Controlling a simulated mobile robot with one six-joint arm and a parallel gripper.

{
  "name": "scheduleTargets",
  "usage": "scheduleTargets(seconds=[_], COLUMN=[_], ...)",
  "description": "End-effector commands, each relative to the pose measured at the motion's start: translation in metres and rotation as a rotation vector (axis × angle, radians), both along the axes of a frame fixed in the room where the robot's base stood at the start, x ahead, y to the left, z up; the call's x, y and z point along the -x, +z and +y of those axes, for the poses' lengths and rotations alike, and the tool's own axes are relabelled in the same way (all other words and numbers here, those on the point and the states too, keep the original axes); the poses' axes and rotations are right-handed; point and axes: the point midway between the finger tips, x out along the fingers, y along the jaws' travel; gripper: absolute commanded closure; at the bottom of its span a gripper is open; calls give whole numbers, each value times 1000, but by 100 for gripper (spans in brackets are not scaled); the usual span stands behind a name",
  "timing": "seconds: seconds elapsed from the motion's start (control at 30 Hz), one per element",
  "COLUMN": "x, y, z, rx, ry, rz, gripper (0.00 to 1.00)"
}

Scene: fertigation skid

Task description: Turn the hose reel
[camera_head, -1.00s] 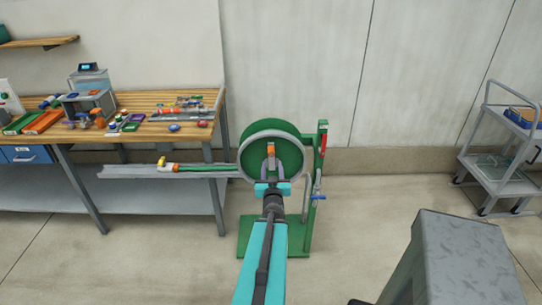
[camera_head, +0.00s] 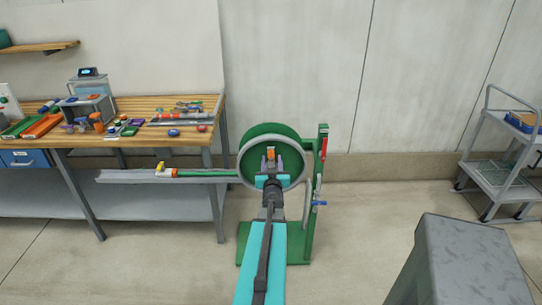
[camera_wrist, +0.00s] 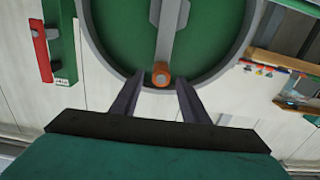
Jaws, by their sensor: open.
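The hose reel (camera_head: 268,131) is a green drum with a grey rim, mounted on a green stand; it also fills the top of the wrist view (camera_wrist: 115,38). A grey crank bar (camera_wrist: 166,35) crosses its face and ends in an orange knob (camera_wrist: 161,75), at the lower part of the face in the wrist view. The knob also shows in the head view (camera_head: 270,153). My gripper (camera_wrist: 158,82) is open, with one finger on each side of the knob. Whether the fingers touch it I cannot tell. My wrist hides the lower reel in the head view.
A green hose (camera_head: 205,173) runs left from the reel along a grey trough (camera_head: 125,178). A cluttered workbench (camera_head: 155,104) stands left. The stand's post has a red handle (camera_head: 323,149) and a blue handle (camera_head: 319,203). A grey trolley (camera_head: 497,172) is at far right.

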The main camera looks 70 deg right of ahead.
Motion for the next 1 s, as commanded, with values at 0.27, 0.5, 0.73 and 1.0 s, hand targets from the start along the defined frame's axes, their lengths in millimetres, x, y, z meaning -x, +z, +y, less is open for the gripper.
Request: scheduleTargets(seconds=[0.27, 0.5, 0.73, 1.0], x=[-9, -15, -18, -18], y=[0, 0, 0, 0], z=[-22, -37, -44, -45], rx=[0, 0, 0, 0], ry=[0, 1, 1, 1], rz=[0, 1, 1, 1], gripper=[59, 59, 59, 59])
